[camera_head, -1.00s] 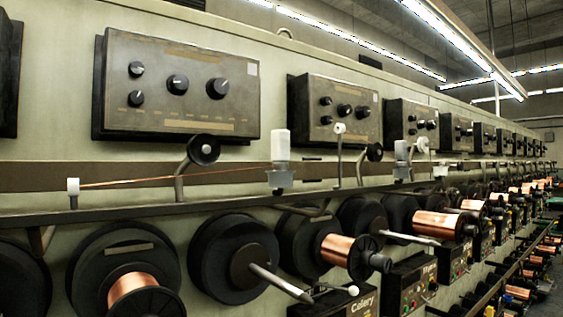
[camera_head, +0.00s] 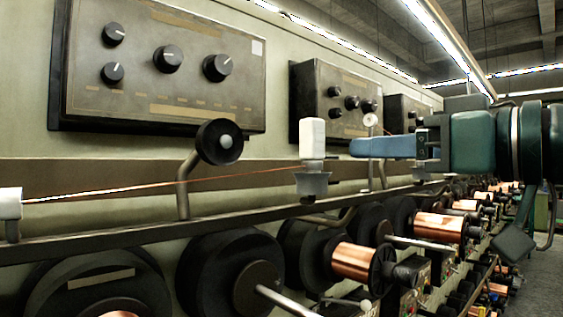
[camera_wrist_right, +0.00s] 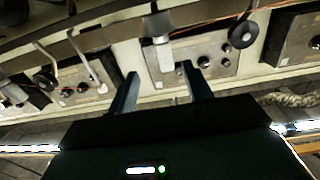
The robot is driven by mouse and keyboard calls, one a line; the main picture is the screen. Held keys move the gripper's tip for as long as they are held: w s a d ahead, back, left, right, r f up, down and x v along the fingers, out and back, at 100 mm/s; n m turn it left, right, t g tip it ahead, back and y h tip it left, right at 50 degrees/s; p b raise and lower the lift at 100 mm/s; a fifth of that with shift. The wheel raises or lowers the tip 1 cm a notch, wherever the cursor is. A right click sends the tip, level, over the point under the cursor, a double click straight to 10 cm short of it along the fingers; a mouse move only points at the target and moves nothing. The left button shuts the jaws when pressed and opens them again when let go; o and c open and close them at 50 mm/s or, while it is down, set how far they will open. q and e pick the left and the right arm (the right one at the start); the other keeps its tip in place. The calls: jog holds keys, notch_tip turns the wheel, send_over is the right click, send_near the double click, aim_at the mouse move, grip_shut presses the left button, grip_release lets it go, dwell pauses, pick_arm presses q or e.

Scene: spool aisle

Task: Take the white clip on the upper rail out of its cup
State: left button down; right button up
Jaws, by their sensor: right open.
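The white clip (camera_head: 312,140) stands upright in its grey cup (camera_head: 312,184) on the upper rail. My right gripper (camera_head: 352,147) comes in from the right at clip height, its blue fingers pointing at the clip. A small gap shows between fingertips and clip in the head view. In the right wrist view, turned upside down, the open fingers (camera_wrist_right: 160,70) are apart and empty, with the clip (camera_wrist_right: 166,56) lined up between their tips. The cup (camera_wrist_right: 156,24) shows above it there. My left gripper is not in view.
A copper wire (camera_head: 180,183) runs from a white post (camera_head: 9,204) past a black pulley (camera_head: 219,142) towards the cup. The rail (camera_head: 150,226) passes underneath, with copper spools (camera_head: 350,261) below. A control panel (camera_head: 160,65) is on the wall behind.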

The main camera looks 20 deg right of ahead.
aim_at(303, 149)
jog(key=p+x, duration=0.2)
jog(key=x, duration=0.4)
jog(key=shift+w+a+r, duration=0.15)
jog(key=shift+w+a, duration=0.05)
jog(key=shift+w, duration=0.15)
jog(key=shift+w+a, duration=0.2)
jog(key=shift+w, duration=0.25)
jog(key=p+x, duration=0.1)
jog(key=x, duration=0.1)
jog(key=p+x, duration=0.1)
jog(key=x, duration=0.1)
jog(key=shift+w+a, duration=0.15)
jog(key=shift+a, duration=0.15)
jog(key=shift+w+a, duration=0.1)
jog(key=shift+w, duration=0.15)
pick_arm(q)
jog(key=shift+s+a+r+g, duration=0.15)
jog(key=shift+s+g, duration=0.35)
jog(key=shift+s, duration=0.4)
pick_arm(e)
jog(key=shift+c, duration=0.2)
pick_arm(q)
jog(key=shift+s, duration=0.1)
pick_arm(e)
grip_shut()
